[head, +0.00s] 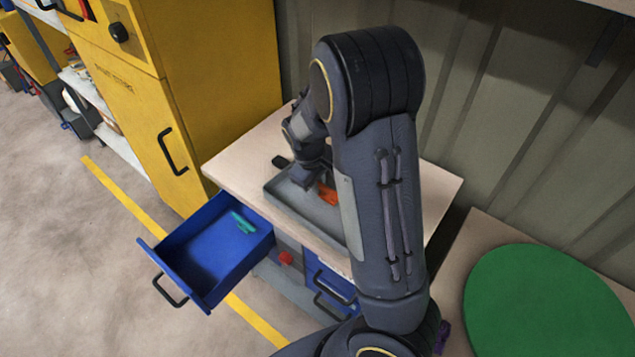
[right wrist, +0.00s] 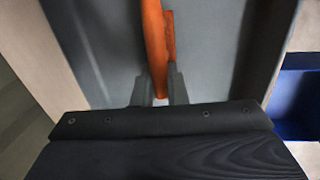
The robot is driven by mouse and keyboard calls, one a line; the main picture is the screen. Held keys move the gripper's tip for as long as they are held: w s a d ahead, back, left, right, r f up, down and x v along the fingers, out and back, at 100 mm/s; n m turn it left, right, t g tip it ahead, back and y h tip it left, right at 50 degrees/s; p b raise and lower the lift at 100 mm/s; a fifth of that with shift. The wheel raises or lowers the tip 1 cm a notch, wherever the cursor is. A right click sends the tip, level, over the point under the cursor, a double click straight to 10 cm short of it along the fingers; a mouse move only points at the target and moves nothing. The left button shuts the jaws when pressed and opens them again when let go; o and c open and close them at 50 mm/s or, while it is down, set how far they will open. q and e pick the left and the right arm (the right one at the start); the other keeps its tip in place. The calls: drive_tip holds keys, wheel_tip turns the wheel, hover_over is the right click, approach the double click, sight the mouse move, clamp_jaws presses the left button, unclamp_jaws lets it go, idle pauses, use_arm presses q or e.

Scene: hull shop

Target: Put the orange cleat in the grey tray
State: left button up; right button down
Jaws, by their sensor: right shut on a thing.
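The orange cleat (head: 327,194) is at the grey tray (head: 307,217) on the worktop, partly hidden by my right arm in the head view. My right gripper (head: 308,182) is over the tray. In the right wrist view my right gripper (right wrist: 160,92) has its two fingers closed on the near end of the orange cleat (right wrist: 155,40). The cleat lies within the outline of the grey tray (right wrist: 215,50); I cannot tell whether it touches the tray floor. My left gripper is not in view.
An open blue drawer (head: 200,262) juts out at the left below the worktop (head: 240,166), with a teal piece (head: 242,222) in it. A yellow cabinet (head: 215,80) stands behind left. A green disc (head: 545,300) lies on another surface at right.

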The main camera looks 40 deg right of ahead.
drive_tip(key=c, duration=1.5)
unclamp_jaws()
drive_tip(key=shift+f, duration=0.1)
drive_tip(key=shift+o, duration=0.2)
drive_tip(key=shift+r, duration=0.3)
wheel_tip(320, 180, up, 11)
drive_tip(key=a+p, duration=0.2)
drive_tip(key=s+a+r+m+t+y, duration=0.2)
drive_tip(key=s+a, duration=0.3)
drive_tip(key=s, duration=0.5)
drive_tip(key=s+a+r+m+t+y, duration=0.2)
drive_tip(key=s+a, duration=0.4)
drive_tip(key=s, duration=0.3)
drive_tip(key=shift+s+a+r+t+y, duration=0.35)
drive_tip(key=shift+t+y, duration=0.25)
drive_tip(key=shift+y, duration=0.4)
drive_tip(key=shift+f, duration=0.1)
